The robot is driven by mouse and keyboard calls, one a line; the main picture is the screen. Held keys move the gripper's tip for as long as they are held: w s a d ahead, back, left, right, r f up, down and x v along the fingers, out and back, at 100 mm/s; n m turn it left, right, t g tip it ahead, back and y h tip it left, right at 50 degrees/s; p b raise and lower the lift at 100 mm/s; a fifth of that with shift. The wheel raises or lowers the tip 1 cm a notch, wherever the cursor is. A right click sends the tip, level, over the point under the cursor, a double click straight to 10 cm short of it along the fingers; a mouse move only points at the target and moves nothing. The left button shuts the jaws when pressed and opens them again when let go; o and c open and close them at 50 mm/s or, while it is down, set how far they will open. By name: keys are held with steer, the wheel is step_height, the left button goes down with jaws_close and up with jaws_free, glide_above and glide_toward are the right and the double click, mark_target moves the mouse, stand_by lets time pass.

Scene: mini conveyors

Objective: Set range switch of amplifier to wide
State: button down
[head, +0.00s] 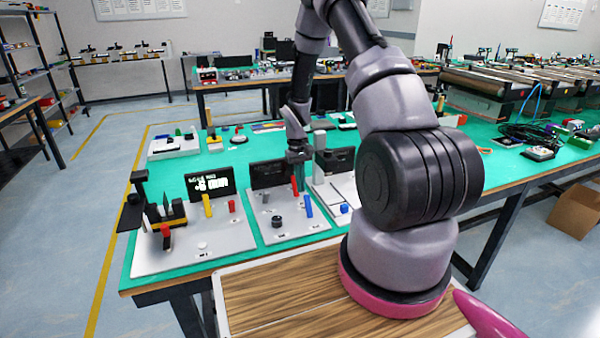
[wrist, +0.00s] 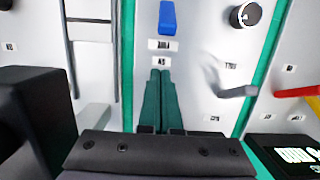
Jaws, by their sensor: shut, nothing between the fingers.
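The middle grey panel (head: 285,234), possibly the amplifier, has a black display box (head: 270,173) at its back. A red lever (head: 294,186), a blue lever (head: 308,206) and a dark knob (head: 277,221) stand on it. In the wrist view the blue lever (wrist: 167,17) lies beyond my fingertips, and the knob (wrist: 243,15) and a blurred grey lever (wrist: 235,91) are to the right. Labels are too small to read, so I cannot tell which is the range switch. My gripper (wrist: 160,75) is shut and empty over the panel. The red lever is not visible there.
A left panel (head: 180,257) with a lit display (head: 210,183) and a right panel (head: 330,190) with a blue button (head: 344,208) flank the middle one closely. Green table surface (head: 236,151) shows behind. A cardboard box (head: 577,208) stands on the floor at right.

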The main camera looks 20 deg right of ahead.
mark_target(308, 206)
steer(key=shift+s+f, duration=0.25)
steer(key=shift+f, duration=0.8)
steer(key=shift+s+f, duration=0.15)
steer(key=shift+s, duration=0.15)
steer(key=shift+s+r, duration=0.45)
steer(key=shift+s, duration=0.3)
steer(key=shift+s+r, duration=0.45)
steer(key=shift+s, duration=0.25)
